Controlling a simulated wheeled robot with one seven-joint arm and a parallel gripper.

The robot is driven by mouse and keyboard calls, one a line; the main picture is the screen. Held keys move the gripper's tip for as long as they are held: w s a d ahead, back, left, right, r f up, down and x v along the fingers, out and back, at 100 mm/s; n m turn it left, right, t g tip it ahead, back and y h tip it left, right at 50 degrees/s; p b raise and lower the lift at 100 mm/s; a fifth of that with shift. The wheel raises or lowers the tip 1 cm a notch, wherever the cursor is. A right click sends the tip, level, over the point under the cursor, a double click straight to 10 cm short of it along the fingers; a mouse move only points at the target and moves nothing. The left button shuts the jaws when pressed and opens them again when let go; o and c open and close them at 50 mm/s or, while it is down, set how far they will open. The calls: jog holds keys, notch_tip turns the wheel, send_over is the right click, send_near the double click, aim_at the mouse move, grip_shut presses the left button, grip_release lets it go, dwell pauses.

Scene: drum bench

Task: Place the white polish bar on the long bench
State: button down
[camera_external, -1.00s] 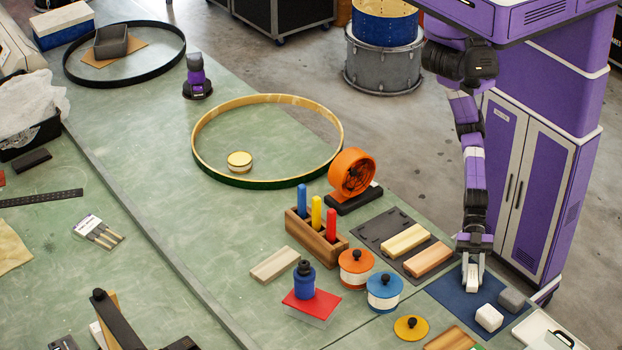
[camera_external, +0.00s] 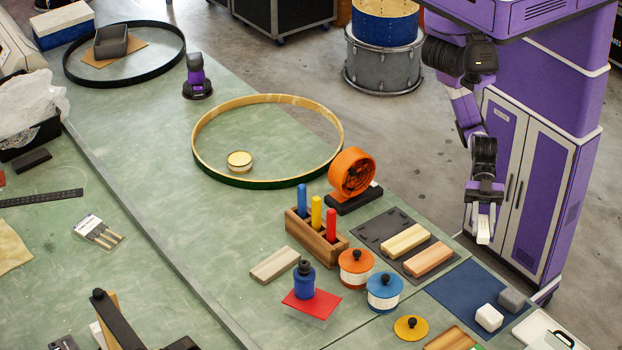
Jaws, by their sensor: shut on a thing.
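My gripper (camera_external: 483,222) is at the right, in front of my purple body, and raised above the bench's right edge. It points down and is shut on a small white bar, the white polish bar (camera_external: 483,237), whose lower end shows between the fingertips. The rest of the bar is hidden by the fingers. The green long bench (camera_external: 190,150) stretches from the upper left to the lower right. A dark blue mat (camera_external: 458,288) lies on its near right part, below my gripper.
A white block (camera_external: 489,317) and a grey block (camera_external: 511,299) remain on the mat. Orange (camera_external: 356,267) and blue (camera_external: 384,291) lidded pots, a wooden peg rack (camera_external: 316,240) and an orange fan-like wheel (camera_external: 351,173) stand nearby. Bare bench shows left of the large hoop (camera_external: 267,97).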

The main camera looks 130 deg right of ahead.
jog(key=shift+r, duration=0.45)
jog(key=w+a+f+m+t+h, duration=0.1)
jog(key=w+a+f+m, duration=0.1)
jog(key=w+a+f, duration=0.3)
jog(key=w+a+r+n, duration=0.1)
jog(key=w+a+r, duration=0.2)
jog(key=a+r, duration=0.4)
jog(key=shift+w+a+r, duration=0.3)
jog(key=shift+w+r, duration=0.05)
jog(key=shift+r, duration=0.5)
